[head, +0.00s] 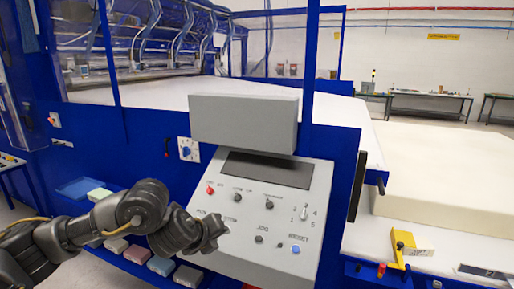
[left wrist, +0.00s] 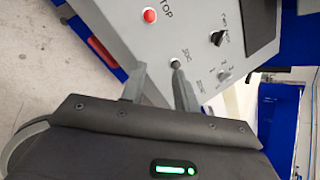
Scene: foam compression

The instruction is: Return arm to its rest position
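My left arm comes in from the left in the head view. Its gripper (head: 218,232) is in front of the lower left part of the grey control panel (head: 262,262) and hides some of its controls. In the left wrist view the two fingers (left wrist: 158,82) are apart with nothing held between them. The right-hand fingertip appears close to a small dark knob (left wrist: 175,63); I cannot tell whether they touch. A red stop button (left wrist: 149,15) and a black rotary knob (left wrist: 217,38) lie beyond. My right gripper is not in view.
A blue button (head: 296,250) is on the panel's lower right. A grey box (head: 243,122) sits above the panel's dark screen (head: 268,169). Coloured foam blocks (head: 188,276) lie on a blue shelf beneath my arm. A large cream foam slab (head: 450,180) lies at right.

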